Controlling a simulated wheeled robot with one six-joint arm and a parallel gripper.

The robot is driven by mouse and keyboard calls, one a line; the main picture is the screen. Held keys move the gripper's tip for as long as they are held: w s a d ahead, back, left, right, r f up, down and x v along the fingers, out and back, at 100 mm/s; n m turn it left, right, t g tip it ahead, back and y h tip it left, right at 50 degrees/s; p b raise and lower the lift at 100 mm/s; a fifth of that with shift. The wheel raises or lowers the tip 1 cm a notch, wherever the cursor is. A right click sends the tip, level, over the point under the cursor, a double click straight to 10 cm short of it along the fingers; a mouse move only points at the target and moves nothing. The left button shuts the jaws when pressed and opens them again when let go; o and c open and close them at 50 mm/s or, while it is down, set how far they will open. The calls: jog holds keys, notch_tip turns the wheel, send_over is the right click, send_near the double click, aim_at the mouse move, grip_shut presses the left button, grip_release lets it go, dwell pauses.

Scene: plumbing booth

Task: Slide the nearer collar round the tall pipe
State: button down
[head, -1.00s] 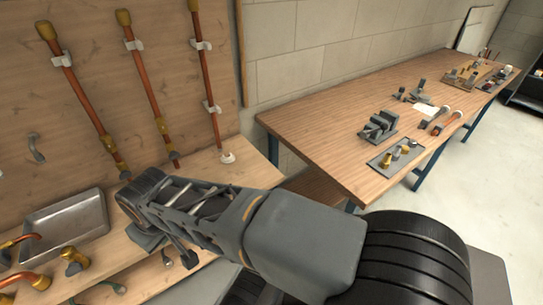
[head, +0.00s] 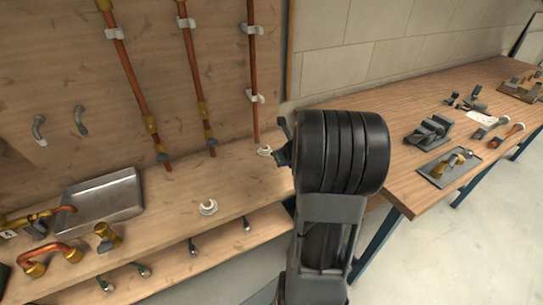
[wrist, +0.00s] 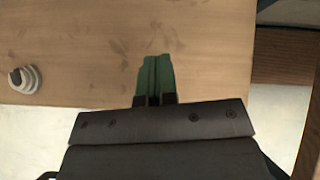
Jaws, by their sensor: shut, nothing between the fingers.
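A white ring-shaped collar (head: 208,207) lies on the wooden bench. Another white piece (head: 264,151) sits at the foot of the rightmost copper pipe (head: 254,70); I cannot tell whether it is around or beside it. Two more copper pipes (head: 195,75) (head: 127,70) run up the wall board. My gripper (head: 283,145) is above the bench's right end, right of the pipe foot and away from the nearer collar. In the wrist view its green fingers (wrist: 155,78) are shut and empty. A whitish round piece (wrist: 22,80) lies at left there; I cannot tell which one.
A metal tray (head: 103,203) and brass-and-copper fittings (head: 55,255) stand on the bench at left. Small valves (head: 192,247) line the lower shelf. A long wooden table (head: 405,175) with tools is at right.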

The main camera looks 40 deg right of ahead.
aim_at(268, 153)
jog(key=d+f+m, duration=0.1)
jog(key=w+d+f+m+b, duration=0.1)
jog(key=f, duration=0.1)
jog(key=shift+w+d+h, duration=0.15)
jog(key=shift+d+h, duration=0.1)
jog(key=shift+h, duration=0.05)
jog(key=b+x, duration=0.1)
jog(key=x, duration=0.6)
jog(key=shift+w+a+f+b, duration=0.1)
jog(key=shift+w+f+b, duration=0.15)
jog(key=shift+b, duration=0.15)
jog(key=shift+w+r+p, duration=0.25)
jog(key=shift+w+p, duration=0.35)
jog(key=shift+w, duration=0.5)
jog(key=shift+w+d+f+p, duration=0.1)
jog(key=shift+w+d+p, duration=0.2)
jog(key=shift+w, duration=0.6)
